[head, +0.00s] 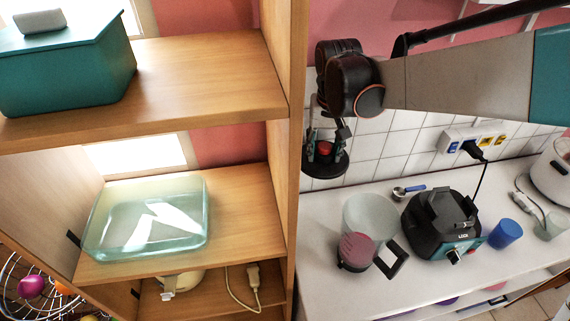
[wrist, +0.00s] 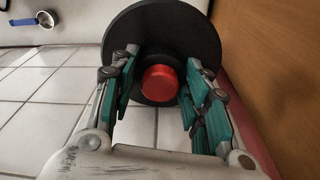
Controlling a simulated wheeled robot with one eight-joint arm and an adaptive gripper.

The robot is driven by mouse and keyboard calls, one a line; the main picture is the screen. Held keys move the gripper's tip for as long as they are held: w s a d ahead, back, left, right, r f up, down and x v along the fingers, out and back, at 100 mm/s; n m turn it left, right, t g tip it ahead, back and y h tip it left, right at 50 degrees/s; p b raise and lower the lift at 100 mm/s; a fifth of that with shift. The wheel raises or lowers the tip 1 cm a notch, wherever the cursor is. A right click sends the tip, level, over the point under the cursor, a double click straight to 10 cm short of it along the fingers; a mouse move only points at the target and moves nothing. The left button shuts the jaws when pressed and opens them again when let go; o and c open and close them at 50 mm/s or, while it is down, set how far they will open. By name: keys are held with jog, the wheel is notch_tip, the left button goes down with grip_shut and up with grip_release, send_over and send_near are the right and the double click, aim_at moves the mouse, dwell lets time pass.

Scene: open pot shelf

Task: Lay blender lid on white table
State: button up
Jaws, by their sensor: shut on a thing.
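The blender lid is a round black disc with a red knob (head: 325,149). My gripper (head: 324,148) is shut on it and holds it in the air beside the wooden shelf's right side, in front of the tiled wall. In the wrist view the black lid (wrist: 160,35) lies beyond the teal fingers (wrist: 162,88), with its red knob between them. The white table (head: 330,290) stands lower down and to the right of the shelf. The lid is apart from the table.
On the table are a clear jug (head: 368,218), a black blender base (head: 437,225), a blue cup (head: 505,233), a small metal scoop (head: 400,193) and a white appliance (head: 550,170). The wooden shelf (head: 298,130) is close by on the left. The table's front left is bare.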

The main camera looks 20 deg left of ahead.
jog(key=shift+s+a+f+b, duration=0.3)
jog(key=shift+s+a+f, duration=0.35)
jog(key=shift+s, duration=0.25)
notch_tip(320, 180, down, 19)
jog(key=b, duration=0.5)
jog(key=shift+w+d, duration=0.1)
jog(key=shift+w, duration=0.05)
jog(key=shift+f+b, duration=0.1)
jog(key=shift+b, duration=0.25)
jog(key=o, duration=1.2)
jog(key=r+p, duration=0.1)
jog(key=r, duration=0.3)
jog(key=s+r+p, duration=0.1)
jog(key=r, duration=0.3)
jog(key=r+p, duration=0.1)
jog(key=r, duration=0.3)
jog(key=shift+s+d+p, duration=0.2)
jog(key=shift+s+p, duration=0.05)
jog(key=shift+p, duration=0.15)
